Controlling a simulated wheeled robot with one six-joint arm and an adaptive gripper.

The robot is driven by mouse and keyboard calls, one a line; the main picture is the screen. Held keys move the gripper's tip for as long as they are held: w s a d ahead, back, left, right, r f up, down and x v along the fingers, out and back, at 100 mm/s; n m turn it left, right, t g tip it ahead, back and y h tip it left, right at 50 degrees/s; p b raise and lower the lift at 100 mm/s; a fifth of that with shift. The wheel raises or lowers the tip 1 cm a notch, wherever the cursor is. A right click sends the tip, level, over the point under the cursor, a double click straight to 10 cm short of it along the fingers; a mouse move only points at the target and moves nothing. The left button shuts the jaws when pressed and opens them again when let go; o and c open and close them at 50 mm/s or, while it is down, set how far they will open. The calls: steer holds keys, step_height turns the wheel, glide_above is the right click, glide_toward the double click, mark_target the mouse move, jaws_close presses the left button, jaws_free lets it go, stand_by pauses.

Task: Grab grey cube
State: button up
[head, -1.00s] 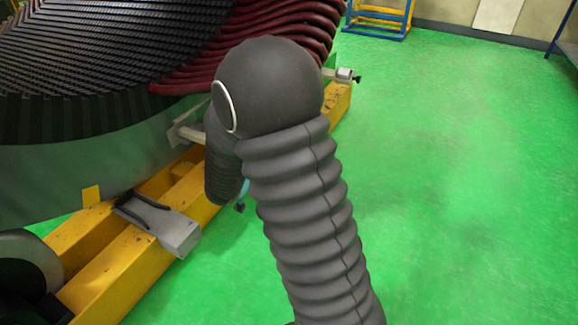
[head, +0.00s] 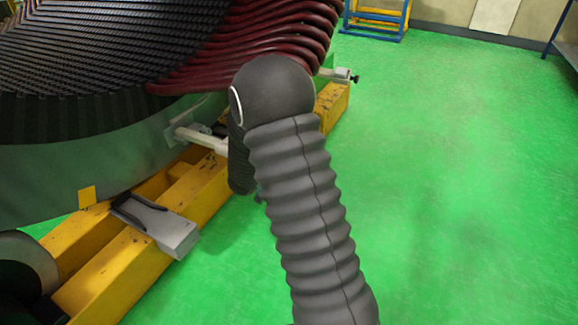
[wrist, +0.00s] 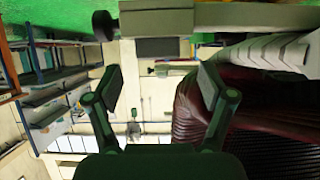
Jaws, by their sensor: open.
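My gripper (wrist: 160,82) is open in the wrist view, with its two dark fingers apart and nothing between the pads. In the head view, my dark ribbed arm hides it. No object is plainly a separate grey cube. A grey block (head: 166,229) with a black strip sits on the yellow frame. A small grey block (head: 343,75) with a dark knob sticks out at the frame's far end. In the wrist view, a pale grey bar (wrist: 200,17) with a dark grey rectangle (wrist: 157,47) below it lies beyond the fingers; I cannot tell whether the rectangle is the cube.
The large stator (head: 120,60) with dark red coils (head: 270,40) fills the upper left. It rests on a yellow frame (head: 110,285). A pale rod (head: 200,138) juts out beside my arm. The green floor (head: 450,190) is clear on the right.

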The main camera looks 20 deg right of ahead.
steer(key=x, duration=0.4)
steer(key=shift+d+r, duration=0.1)
steer(key=shift+d, duration=0.05)
steer(key=c, duration=1.3)
